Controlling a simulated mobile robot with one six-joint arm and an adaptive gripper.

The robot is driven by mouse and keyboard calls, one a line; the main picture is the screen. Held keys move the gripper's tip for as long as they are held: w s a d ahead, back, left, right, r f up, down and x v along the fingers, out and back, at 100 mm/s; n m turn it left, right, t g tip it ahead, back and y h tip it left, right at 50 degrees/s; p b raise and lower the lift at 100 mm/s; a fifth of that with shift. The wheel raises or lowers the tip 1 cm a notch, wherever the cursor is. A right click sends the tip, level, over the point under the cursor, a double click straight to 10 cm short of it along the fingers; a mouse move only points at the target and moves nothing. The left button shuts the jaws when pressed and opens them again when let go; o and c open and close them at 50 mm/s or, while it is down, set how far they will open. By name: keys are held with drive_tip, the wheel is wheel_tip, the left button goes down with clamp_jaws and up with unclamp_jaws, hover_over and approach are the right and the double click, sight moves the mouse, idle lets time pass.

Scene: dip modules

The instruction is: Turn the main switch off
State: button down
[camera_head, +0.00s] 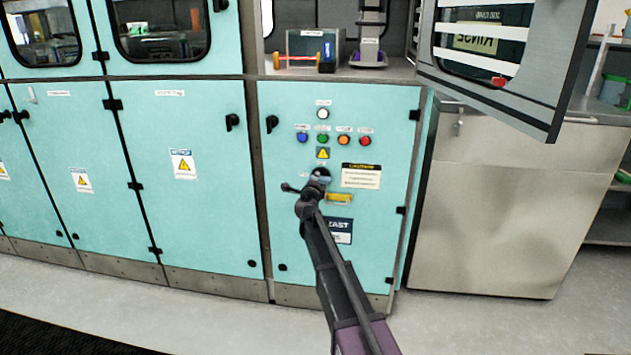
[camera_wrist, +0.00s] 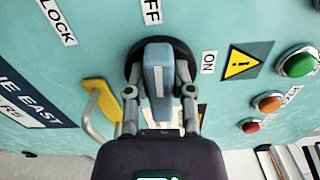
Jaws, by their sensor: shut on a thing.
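The main switch (camera_wrist: 158,62) is a blue-grey bar handle with a white line, on a round black base. It also shows in the head view (camera_head: 329,178), partly hidden by my gripper (camera_head: 314,185). In the wrist view my gripper (camera_wrist: 160,92) is shut on the handle, one finger on each side. The handle stands upright in that picture, its far end toward a label ending in "FF" (camera_wrist: 150,12). The "ON" label (camera_wrist: 209,62) is to the right and the "LOCK" label (camera_wrist: 57,22) to the upper left.
The switch is on a teal cabinet door (camera_head: 280,220). A yellow handle (camera_wrist: 100,108) protrudes beside my gripper. Coloured buttons (camera_head: 323,139) and a yellow warning sign (camera_wrist: 246,64) are nearby. An open window door (camera_head: 490,85) juts out at upper right.

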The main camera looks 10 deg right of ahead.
drive_tip(key=shift+n, duration=0.5)
drive_tip(key=shift+c, duration=2.4)
unclamp_jaws()
drive_tip(key=v, duration=1.2)
drive_tip(key=shift+a, duration=0.15)
